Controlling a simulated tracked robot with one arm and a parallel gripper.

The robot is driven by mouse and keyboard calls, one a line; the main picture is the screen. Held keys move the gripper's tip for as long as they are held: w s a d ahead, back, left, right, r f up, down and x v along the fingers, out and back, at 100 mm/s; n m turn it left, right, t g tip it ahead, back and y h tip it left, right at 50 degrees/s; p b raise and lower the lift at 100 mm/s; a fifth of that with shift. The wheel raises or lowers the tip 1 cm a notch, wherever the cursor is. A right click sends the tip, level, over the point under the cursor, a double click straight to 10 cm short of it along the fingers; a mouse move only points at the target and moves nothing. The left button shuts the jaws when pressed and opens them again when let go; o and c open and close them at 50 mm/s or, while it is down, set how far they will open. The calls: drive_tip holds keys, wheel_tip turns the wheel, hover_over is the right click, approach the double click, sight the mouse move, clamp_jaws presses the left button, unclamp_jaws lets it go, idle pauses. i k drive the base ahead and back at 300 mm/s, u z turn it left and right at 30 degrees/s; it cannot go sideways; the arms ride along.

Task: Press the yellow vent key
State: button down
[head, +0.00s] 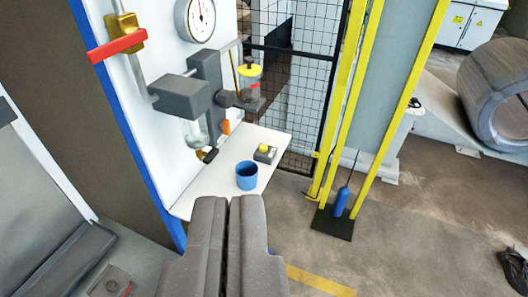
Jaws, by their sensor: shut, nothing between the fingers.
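A small grey box with a round yellow key (264,148) on top sits on the white shelf (215,190), near its right end. My gripper (234,203) is in the lower middle of the head view, with its two grey fingers together and nothing between them. In the picture, its tips lie below and left of the yellow key, apart from it. Another yellow part, a knob (249,70), tops a clear bowl on the wall unit above the shelf.
A blue cup (247,175) stands on the shelf between my fingertips and the key box in the picture. Above are a grey filter unit (180,97), a red lever (117,46) and a gauge (201,17). Yellow posts (345,110) and black mesh stand to the right.

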sight(263, 147)
drive_tip(key=k, duration=1.15)
drive_tip(key=z, duration=0.5)
drive_tip(key=i, duration=2.4)
drive_tip(key=u, duration=0.8)
